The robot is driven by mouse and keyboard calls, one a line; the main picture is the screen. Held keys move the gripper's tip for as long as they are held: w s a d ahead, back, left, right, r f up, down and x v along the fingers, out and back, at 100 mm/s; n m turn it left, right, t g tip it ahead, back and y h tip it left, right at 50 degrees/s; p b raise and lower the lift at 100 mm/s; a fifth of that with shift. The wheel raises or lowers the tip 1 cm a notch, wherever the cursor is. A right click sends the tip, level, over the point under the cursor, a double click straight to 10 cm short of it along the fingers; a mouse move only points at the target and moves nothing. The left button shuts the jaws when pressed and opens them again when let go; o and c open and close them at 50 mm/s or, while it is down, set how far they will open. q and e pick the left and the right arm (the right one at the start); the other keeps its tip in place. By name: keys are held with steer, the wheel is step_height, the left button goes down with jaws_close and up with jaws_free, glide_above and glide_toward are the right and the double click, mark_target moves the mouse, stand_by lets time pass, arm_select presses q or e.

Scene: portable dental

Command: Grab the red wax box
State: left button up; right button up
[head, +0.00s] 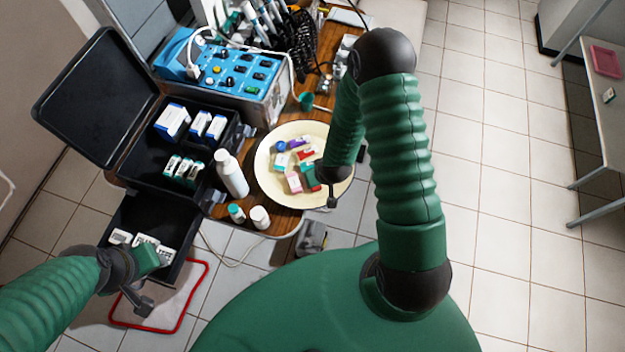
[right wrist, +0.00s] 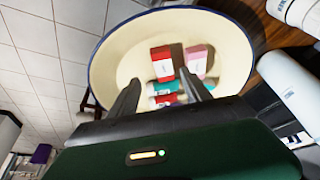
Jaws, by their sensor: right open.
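A red box with a white label (right wrist: 161,62) lies in a cream bowl (right wrist: 120,50) in the right wrist view, beside a pink box (right wrist: 197,60). More small red and teal boxes show between my fingers, partly hidden. In the head view the bowl (head: 268,180) holds several small boxes, including a red one (head: 306,154) and the pink one (head: 293,183). My right gripper (right wrist: 165,88) is open over the bowl, with its fingers pointing at the boxes and nothing clearly between them. My left gripper (head: 140,298) is near the lower black tray at the left; its jaws are unclear.
A white bottle (head: 232,175) and two small jars (head: 259,217) stand left of the bowl. An open black case (head: 150,165) holds several boxes. A blue dental unit (head: 220,72) stands behind. Tiled floor lies to the right.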

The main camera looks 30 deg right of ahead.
steer(key=x, duration=0.5)
steer(key=shift+s+a+f+p, duration=0.1)
steer(key=shift+s+a+p, duration=0.05)
steer(key=shift+a+p, duration=0.2)
steer(key=shift+w+d+f, duration=0.25)
steer(key=shift+w+f, duration=0.05)
steer(key=shift+a+r, duration=0.1)
steer(key=shift+a, duration=0.15)
steer(key=c, duration=0.8)
jaws_close()
steer(key=shift+d, duration=0.1)
